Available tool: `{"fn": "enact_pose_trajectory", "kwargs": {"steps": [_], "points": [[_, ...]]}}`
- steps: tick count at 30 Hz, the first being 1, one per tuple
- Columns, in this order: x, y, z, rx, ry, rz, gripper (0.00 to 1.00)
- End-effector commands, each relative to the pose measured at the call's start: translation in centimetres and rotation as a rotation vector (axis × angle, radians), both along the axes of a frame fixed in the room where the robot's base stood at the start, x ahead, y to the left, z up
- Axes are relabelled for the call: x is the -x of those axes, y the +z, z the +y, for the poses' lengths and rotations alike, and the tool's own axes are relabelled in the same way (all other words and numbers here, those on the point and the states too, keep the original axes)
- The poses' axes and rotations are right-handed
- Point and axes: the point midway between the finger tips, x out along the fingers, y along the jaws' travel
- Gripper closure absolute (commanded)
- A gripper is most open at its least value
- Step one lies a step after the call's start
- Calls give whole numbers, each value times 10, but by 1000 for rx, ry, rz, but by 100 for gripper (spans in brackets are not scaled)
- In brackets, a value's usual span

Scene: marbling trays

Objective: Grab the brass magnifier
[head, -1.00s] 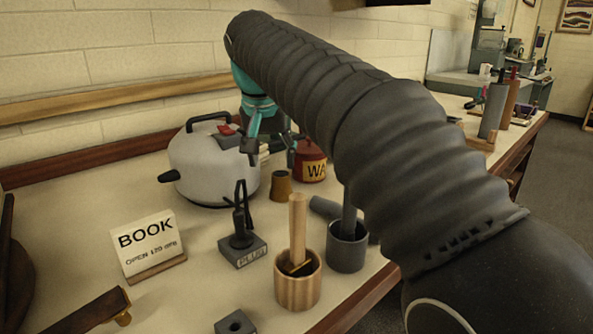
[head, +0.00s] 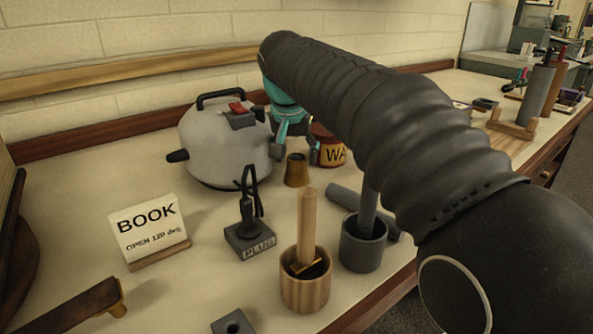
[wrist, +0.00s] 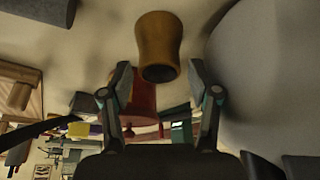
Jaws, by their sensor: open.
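The brass magnifier appears to be the small, waisted, brass-coloured cylinder (head: 297,170) standing upright on the table, right of the grey-white pot. It also shows in the wrist view (wrist: 158,42), at top centre just beyond my fingertips. My gripper (head: 296,152) has teal and dark fingers and is just above and behind the magnifier in the head view. In the wrist view my gripper (wrist: 160,72) is open, its fingertips spread on either side of the magnifier's line. Nothing is between the pads, and they look apart from the magnifier.
The pot (head: 222,150) stands close on the left. A red jar (head: 330,148), partly hidden by my arm, is close on the right. A plug block (head: 249,241), a wooden cup (head: 305,290) and a grey cup (head: 362,250) stand nearer. A book sign (head: 150,230) is left.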

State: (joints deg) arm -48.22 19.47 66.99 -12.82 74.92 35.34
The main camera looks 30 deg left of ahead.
Motion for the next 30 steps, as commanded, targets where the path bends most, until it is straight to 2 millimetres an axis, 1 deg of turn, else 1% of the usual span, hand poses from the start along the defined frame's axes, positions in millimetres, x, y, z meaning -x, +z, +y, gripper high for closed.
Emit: {"fn": "enact_pose_trajectory", "kwargs": {"steps": [1,3,7,11,17,18,20,21,23,30], "points": [[-3,-9,0,4,-1,3,39],[-7,-20,1,3,-1,2,39],[-13,-34,3,1,0,2,39],[-15,-39,3,0,0,1,39],[-16,-40,4,0,0,0,39],[-16,-40,4,0,0,0,44],[-16,-40,4,0,0,1,59],[-16,-40,4,0,0,1,69],[-16,-40,4,0,0,1,83],[-16,-39,4,0,0,0,83]]}}
